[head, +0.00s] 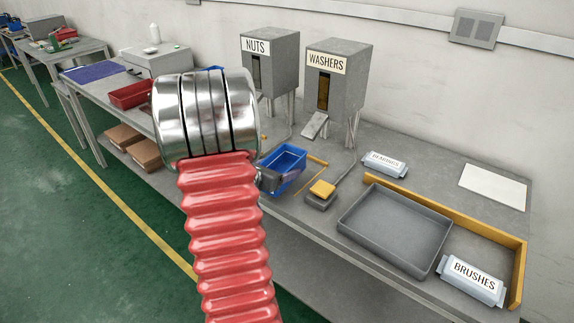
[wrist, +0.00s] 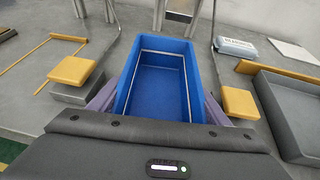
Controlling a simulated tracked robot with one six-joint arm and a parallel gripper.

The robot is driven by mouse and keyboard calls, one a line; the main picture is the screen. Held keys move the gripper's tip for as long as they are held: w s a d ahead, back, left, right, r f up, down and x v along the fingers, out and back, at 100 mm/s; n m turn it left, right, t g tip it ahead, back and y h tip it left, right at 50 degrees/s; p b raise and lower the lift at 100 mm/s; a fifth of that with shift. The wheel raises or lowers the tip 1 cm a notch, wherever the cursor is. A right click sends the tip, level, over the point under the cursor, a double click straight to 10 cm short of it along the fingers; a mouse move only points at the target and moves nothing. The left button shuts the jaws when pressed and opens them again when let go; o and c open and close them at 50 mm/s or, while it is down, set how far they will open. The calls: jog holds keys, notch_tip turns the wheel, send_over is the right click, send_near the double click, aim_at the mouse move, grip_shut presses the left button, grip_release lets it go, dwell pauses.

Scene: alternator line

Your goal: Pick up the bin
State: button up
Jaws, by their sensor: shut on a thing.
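The bin is an open blue box (head: 287,158), empty inside, in the middle of the head view at the bench's front. It fills the centre of the wrist view (wrist: 160,95), with its long side pointing away from me. My gripper (wrist: 160,105) is shut on the bin, with a purple-grey finger against each long side. In the head view my gripper (head: 276,179) shows only in part, behind my arm. I cannot tell whether the bin's underside touches the bench.
Yellow-topped blocks (wrist: 75,70) (wrist: 240,103) stand on both sides of the bin. The NUTS (head: 268,65) and WASHERS (head: 338,78) dispensers stand behind. A grey tray (head: 395,228) and the BEARINGS (head: 385,163) and BRUSHES (head: 471,277) packs lie right. A red bin (head: 130,96) sits left.

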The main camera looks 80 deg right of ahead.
jog(key=w+a, duration=0.4)
jog(key=a, duration=0.8)
jog(key=shift+w+a, duration=0.1)
jog(key=w+a+r+n+t, duration=0.1)
jog(key=w+a+n+t, duration=0.45)
jog(key=w+a, duration=0.55)
jog(key=w+a+n+t, duration=0.4)
jog(key=w+a+t, duration=0.25)
jog(key=w, duration=0.95)
jog(key=w+a+n+t+y, duration=0.1)
jog(key=w+a+n+y, duration=0.2)
jog(key=a, duration=0.7)
jog(key=w+a+n+t+y, duration=0.2)
jog(key=w+a+n, duration=0.1)
jog(key=a, duration=0.7)
jog(key=w+a+n+t+y, duration=0.2)
jog(key=w+a+n+y, duration=0.1)
jog(key=a, duration=0.8)
jog(key=shift+r+y, duration=0.15)
jog(key=shift+y, duration=0.15)
